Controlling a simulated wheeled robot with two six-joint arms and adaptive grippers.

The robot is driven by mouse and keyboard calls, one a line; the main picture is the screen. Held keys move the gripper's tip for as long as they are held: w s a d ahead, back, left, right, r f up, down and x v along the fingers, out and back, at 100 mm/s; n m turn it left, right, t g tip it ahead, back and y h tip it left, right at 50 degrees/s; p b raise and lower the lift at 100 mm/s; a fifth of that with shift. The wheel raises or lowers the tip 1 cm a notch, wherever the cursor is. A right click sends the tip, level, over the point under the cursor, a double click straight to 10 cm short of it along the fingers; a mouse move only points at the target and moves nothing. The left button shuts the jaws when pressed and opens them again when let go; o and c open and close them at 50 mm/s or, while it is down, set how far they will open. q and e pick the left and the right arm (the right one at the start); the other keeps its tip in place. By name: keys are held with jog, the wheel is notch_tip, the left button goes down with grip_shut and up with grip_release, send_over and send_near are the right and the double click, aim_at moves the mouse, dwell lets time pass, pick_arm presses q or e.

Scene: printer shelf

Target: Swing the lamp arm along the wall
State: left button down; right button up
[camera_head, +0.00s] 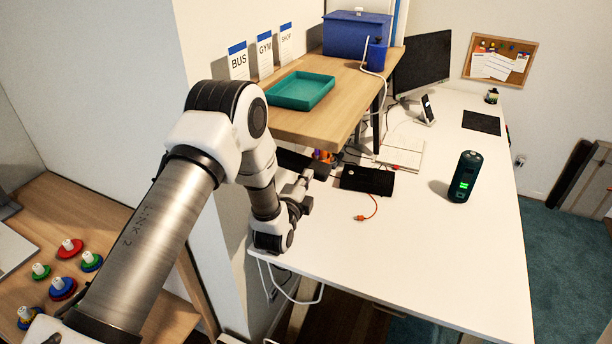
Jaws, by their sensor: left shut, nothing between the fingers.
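I cannot make out a lamp or a lamp arm in the head view. My left arm comes in from the lower left and bends down over the left edge of the white desk (440,240). My left gripper (304,180) is partly hidden behind its own wrist, just beneath the front of the wooden shelf (345,95). It is shut and holds nothing. The pale wall (215,45) stands behind my arm, left of the shelf. My right gripper is not in view.
A teal tray (300,91), a blue box (356,35) and labelled cards (264,55) are on the shelf. A black pouch (367,180) with an orange cable lies right of my gripper. A dark cylinder (465,177) stands on the desk. The desk front is clear.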

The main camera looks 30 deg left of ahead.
aim_at(318, 161)
pick_arm(q)
jog(key=shift+w+f+y, duration=0.1)
jog(key=shift+w+y, duration=0.1)
jog(key=shift+y, duration=0.1)
jog(key=w+n+g+y+b, duration=0.1)
jog(key=w+n+y+b, duration=0.1)
jog(key=w+n+g+y+b, duration=0.1)
jog(key=w+n+y+b, duration=0.1)
jog(key=y, duration=0.1)
jog(key=w+n+g+y+b, duration=0.1)
jog(key=w+y+b, duration=0.1)
jog(key=shift+w+d+f+n, duration=0.1)
jog(key=shift+w+d+n, duration=0.2)
jog(key=shift+n, duration=0.1)
jog(key=w+a+n+g+y+b, duration=0.1)
jog(key=w+a+g+y+b, duration=0.1)
jog(key=w+a, duration=0.4)
jog(key=shift+w+n+y+b, duration=0.3)
jog(key=shift+w+b, duration=0.3)
jog(key=shift+w, duration=0.6)
jog(key=shift+a, duration=0.15)
jog(key=shift+r, duration=0.2)
